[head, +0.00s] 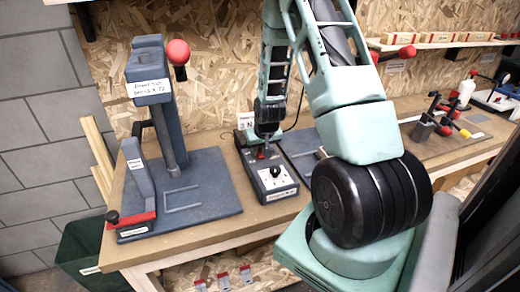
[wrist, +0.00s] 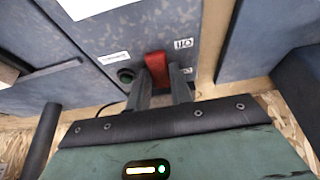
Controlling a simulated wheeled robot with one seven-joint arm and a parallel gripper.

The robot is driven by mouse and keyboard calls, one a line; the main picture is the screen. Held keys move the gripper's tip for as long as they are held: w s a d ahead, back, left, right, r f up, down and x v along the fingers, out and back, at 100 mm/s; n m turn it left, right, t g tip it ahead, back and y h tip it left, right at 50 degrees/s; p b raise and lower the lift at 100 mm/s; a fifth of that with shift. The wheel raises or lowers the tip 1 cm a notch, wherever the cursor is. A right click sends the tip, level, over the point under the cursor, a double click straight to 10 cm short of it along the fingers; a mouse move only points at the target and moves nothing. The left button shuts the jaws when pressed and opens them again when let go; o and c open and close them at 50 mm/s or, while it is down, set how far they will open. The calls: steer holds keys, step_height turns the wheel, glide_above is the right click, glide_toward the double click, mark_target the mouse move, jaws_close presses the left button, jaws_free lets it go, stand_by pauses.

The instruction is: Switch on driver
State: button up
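The driver is a dark grey box (head: 278,192) on the workbench, with a black knob and a white panel on its front half. Its red switch (wrist: 156,66) shows in the wrist view, with I and O marks beside it and a dark round green-tinted lamp (wrist: 125,75) to its left. My gripper (head: 263,147) points down over the rear part of the box. In the wrist view its two fingers (wrist: 161,90) stand close on either side of the red switch and appear to touch it. The fingers partly hide the switch.
A grey press (head: 165,110) with a red ball handle stands left of the driver. Another fixture (head: 442,118) and a white bottle (head: 466,92) stand to the right. A chipboard wall is behind, and a green bin (head: 85,250) is at lower left.

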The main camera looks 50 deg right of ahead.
mark_target(260, 153)
jaws_close()
steer(key=shift+w+d+r+g+y+p, duration=0.2)
steer(key=shift+g+y+p, duration=0.25)
steer(key=shift+p, duration=0.4)
steer(key=shift+w+d+g+y+p, duration=0.1)
steer(key=shift+w+g+y+p, duration=0.2)
steer(key=shift+g+y+p, duration=0.6)
steer(key=shift+f+g+h+b, duration=0.1)
steer(key=shift+g+h+b, duration=0.15)
steer(key=shift+h+b, duration=0.1)
steer(key=o, duration=0.8)
jaws_free()
step_height(260, 153, up, 17)
steer(key=s+b, duration=0.1)
steer(key=b, duration=0.3)
steer(key=shift+a+r, duration=0.2)
steer(key=shift+a, duration=0.1)
